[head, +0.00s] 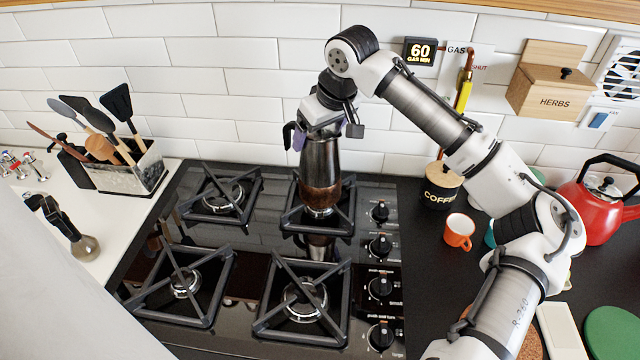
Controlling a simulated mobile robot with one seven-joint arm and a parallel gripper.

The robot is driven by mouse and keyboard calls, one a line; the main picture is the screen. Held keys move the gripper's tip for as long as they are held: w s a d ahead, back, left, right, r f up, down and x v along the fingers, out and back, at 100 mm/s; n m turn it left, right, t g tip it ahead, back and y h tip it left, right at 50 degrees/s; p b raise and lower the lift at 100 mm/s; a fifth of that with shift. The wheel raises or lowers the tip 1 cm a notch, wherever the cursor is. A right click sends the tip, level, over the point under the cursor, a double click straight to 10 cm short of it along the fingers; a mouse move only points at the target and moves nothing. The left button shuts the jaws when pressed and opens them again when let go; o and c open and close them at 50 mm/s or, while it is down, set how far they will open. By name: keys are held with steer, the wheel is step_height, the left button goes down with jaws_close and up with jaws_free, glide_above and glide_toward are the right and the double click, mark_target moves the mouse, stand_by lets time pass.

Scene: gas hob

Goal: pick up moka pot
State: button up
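The moka pot (320,165) is a dark, shiny pot with a brownish lower part, upright over the back right burner (319,212) of the black gas hob. I cannot tell whether its base touches the grate. A dark handle (288,135) sticks out at its upper left. My gripper (322,128) points down at the top of the pot and hides its lid. A purple finger part shows at the left. The fingertips are mostly hidden, so I cannot tell whether they grip the pot.
The other burners are empty. Control knobs (380,246) line the hob's right side. An orange cup (459,232), a coffee jar (441,186) and a red kettle (600,205) stand to the right. A utensil holder (128,168) stands at the left. A tiled wall is close behind.

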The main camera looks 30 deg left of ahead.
steer(key=c, duration=1.4)
steer(key=shift+r, duration=0.25)
